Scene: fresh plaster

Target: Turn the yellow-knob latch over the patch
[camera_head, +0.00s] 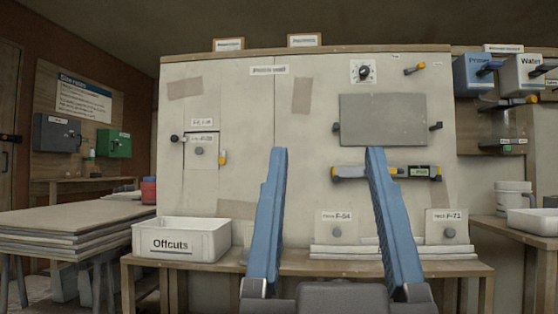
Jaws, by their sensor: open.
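A small pale patch panel (201,158) with a round grey knob sits on the left part of the plaster wall. A yellow-knob latch (222,157) is at its right edge, with the knob hanging low. A dark-knob latch (175,138) is at its upper left. Whether the yellow-knob latch overlaps the patch is too small to tell. My gripper (328,152) is open and empty, its two blue fingers pointing at the wall, to the right of the patch and apart from it in the picture.
A grey panel (383,120) with dark knobs at its sides is on the right of the wall, above a yellow-ended level (387,172). A white Offcuts bin (181,245) stands on the bench at left. Stacked boards (65,225) lie on trestles further left.

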